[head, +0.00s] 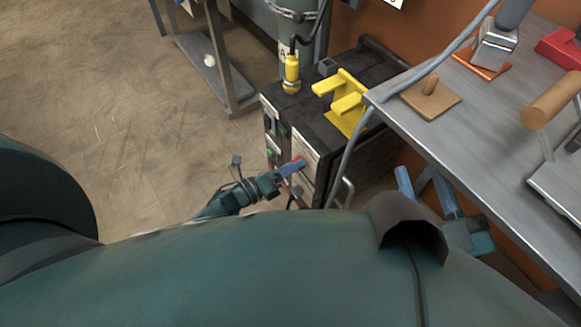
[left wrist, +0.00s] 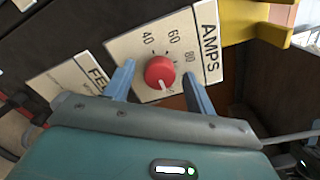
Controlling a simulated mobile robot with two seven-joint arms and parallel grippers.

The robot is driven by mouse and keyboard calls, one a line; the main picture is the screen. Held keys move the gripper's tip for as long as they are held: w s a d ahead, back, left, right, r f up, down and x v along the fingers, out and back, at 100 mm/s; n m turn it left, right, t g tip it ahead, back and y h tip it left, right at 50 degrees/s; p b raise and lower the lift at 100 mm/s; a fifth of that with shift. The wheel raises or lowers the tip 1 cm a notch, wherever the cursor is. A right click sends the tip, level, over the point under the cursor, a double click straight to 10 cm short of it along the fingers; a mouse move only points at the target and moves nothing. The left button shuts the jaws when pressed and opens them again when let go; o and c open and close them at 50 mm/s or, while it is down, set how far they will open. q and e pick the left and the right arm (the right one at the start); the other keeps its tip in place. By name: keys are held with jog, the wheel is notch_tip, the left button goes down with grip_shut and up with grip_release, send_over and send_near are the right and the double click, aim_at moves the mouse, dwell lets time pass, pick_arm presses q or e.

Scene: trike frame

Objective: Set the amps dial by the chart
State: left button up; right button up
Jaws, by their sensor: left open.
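The amps dial is a round red knob (left wrist: 160,72) on a pale panel marked AMPS (left wrist: 209,42), with 40, 60 and 80 readable around it. Its white mark points toward the bottom of the left wrist view; any figure there is unclear. The dial also shows as a small red spot in the head view (head: 299,162), on the front of the black welder (head: 345,95). My left gripper (head: 290,168) is open, with a blue finger on each side of the dial; contact is unclear. My right gripper (head: 422,180) is open and empty beside the bench. No readable chart is in view.
A yellow bracket (head: 345,97) and a yellow-topped fitting (head: 291,72) are on the welder's top. The metal bench (head: 490,110) overhangs at the right, with a grey cable along its edge. A gas cylinder stands behind.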

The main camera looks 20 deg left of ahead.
pick_arm(q)
jog(key=shift+c, duration=0.5)
jog(key=c, duration=0.9)
